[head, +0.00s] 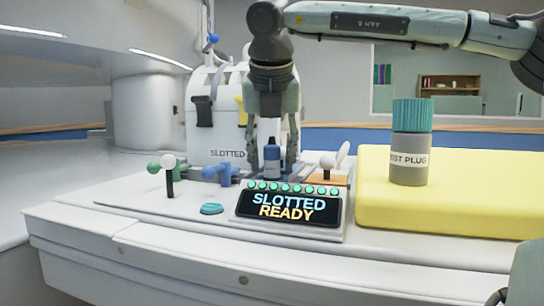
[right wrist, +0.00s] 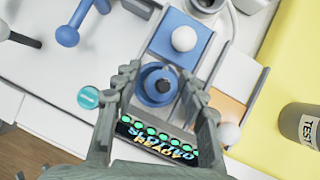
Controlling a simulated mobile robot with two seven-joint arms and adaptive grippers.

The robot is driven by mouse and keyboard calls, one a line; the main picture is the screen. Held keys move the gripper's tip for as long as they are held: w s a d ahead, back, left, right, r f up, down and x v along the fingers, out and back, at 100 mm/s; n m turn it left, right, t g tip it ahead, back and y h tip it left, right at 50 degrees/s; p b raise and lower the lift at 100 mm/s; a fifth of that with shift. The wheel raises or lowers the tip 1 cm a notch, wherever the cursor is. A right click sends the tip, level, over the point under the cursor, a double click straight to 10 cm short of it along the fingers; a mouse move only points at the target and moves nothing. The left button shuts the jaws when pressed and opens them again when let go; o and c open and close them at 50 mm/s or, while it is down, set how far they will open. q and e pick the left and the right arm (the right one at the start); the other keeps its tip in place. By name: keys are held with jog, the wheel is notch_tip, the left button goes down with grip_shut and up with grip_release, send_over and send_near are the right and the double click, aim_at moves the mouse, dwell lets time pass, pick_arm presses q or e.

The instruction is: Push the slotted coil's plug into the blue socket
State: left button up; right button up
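A dark blue plug (head: 271,163) with a grey upper part stands upright behind the display panel; from above it shows as a round blue shape with a dark centre (right wrist: 160,87). My right gripper (head: 273,158) points straight down over it, one finger on each side, with visible gaps in the head view. In the right wrist view my right gripper (right wrist: 163,87) is open around the plug. The blue socket's opening is not clearly seen; whether the plug is seated in it I cannot tell. The white coil housing (head: 228,155) labelled SLOTTED stands behind. My left gripper is not in view.
The display (head: 289,208) reads SLOTTED READY under a row of green lights. A grey, teal-capped test plug (head: 411,150) stands on the yellow pad (head: 460,190). White-knobbed levers stand left (head: 168,163) and right (head: 327,162). A teal button (head: 211,209) lies front left.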

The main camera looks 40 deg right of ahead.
jog(key=shift+r, duration=0.1)
jog(key=v, duration=1.2)
dwell(0.4)
